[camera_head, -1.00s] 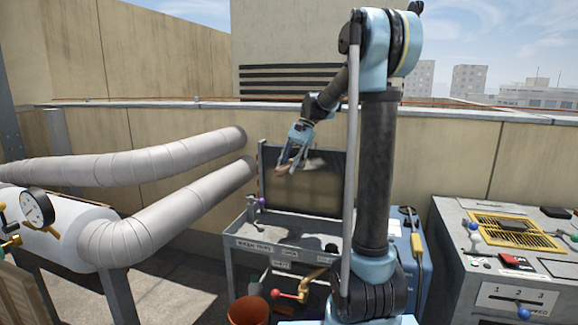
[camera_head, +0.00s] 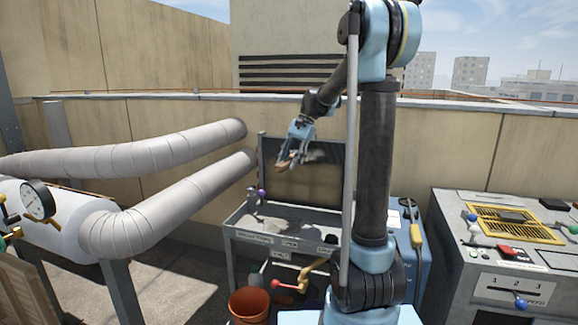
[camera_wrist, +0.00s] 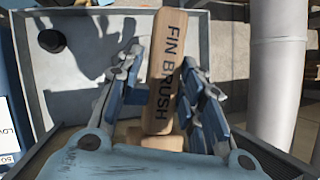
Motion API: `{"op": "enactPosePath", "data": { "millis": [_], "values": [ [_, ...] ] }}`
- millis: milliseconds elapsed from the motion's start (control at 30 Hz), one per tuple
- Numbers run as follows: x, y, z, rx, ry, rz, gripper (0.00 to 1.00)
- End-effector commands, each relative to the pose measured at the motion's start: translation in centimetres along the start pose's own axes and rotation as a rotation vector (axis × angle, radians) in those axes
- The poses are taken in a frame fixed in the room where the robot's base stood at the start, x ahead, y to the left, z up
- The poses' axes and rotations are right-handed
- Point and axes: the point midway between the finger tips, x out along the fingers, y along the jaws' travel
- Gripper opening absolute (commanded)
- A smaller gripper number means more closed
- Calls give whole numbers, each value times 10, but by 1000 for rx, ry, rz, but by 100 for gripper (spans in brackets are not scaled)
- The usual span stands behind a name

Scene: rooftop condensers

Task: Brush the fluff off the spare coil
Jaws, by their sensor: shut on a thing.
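The spare coil (camera_head: 300,185) is a dark, brownish upright panel at the back of a grey cart in the head view. A pale grey patch, apparently fluff (camera_head: 317,155), shows on its upper part, just right of my gripper. My gripper (camera_head: 285,160) is in front of the coil's upper left part. It is shut on the wooden fin brush (camera_wrist: 165,75), whose handle reads "FIN BRUSH" in the wrist view. The brush's bristles are hidden, so I cannot tell whether they touch the coil. Dark mesh (camera_wrist: 272,155) shows at the wrist view's lower right.
The grey cart (camera_head: 240,238) has a labelled front edge and a red-handled valve below. An orange bucket (camera_head: 249,305) stands in front. Thick silver pipes (camera_head: 150,150) run at left, near the coil. A control bench (camera_head: 490,270) stands at right.

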Motion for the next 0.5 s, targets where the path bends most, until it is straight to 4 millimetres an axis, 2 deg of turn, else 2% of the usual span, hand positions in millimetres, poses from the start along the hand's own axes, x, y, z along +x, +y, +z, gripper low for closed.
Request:
{"op": "enactPosePath", "data": {
  "millis": [500],
  "values": [
    [-23, -4, 13, 0, 0, 0, 10]
  ]
}}
